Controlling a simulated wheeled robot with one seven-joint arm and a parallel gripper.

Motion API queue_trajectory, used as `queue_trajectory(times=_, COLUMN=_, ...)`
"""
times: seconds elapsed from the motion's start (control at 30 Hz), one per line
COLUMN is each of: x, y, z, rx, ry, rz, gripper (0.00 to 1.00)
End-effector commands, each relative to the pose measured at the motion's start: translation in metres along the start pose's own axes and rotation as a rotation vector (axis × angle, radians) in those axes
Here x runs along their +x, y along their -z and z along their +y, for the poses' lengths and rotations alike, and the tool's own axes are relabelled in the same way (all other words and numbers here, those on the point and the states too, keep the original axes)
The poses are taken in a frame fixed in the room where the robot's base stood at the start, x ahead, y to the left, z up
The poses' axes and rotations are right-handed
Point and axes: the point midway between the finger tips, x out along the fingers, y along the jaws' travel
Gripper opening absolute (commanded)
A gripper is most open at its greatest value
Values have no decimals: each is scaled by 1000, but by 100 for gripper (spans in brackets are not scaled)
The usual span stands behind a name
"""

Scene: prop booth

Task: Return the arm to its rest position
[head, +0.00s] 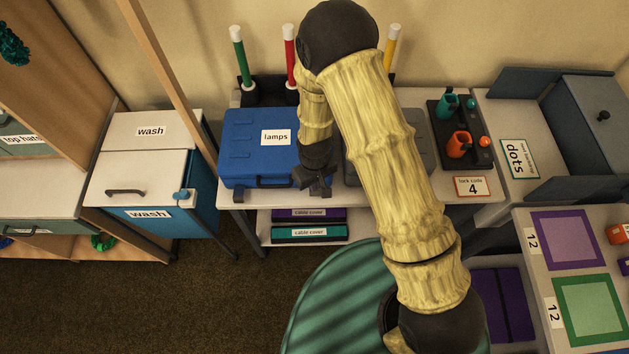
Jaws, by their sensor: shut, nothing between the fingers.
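My arm reaches up from the bottom right of the head view, bends at the top and hangs down toward the table. My gripper (318,188) points down at the front right corner of the blue case labelled "lamps" (240,135). It is shut and holds nothing. I cannot tell whether it touches the case. My forearm hides part of the table behind it and part of a dark grey case (424,135).
The white table (408,97) also bears upright coloured tubes (240,58) and a black holder with teal and orange items (461,165). A white-topped "wash" cabinet (130,165) stands left. A grey box (590,120) and a side table (541,290) stand right. Brown floor (170,300) is clear at lower left.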

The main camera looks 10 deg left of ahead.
Motion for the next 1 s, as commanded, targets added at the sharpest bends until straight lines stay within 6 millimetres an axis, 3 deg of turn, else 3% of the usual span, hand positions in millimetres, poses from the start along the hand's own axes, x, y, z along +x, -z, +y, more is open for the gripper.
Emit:
queue_trajectory(times=0.5, x=0, y=0, z=1, rx=4, ry=0, rz=0, gripper=0)
queue_trajectory(times=0.63, x=-8, y=0, z=9, rx=26, ry=-1, rz=8, gripper=0)
queue_trajectory(times=0.83, x=-51, y=-9, z=48, rx=139, ry=-6, rz=46, gripper=0)
queue_trajectory(times=1.0, x=-97, y=-33, z=87, rx=271, ry=-15, rz=85, gripper=0)
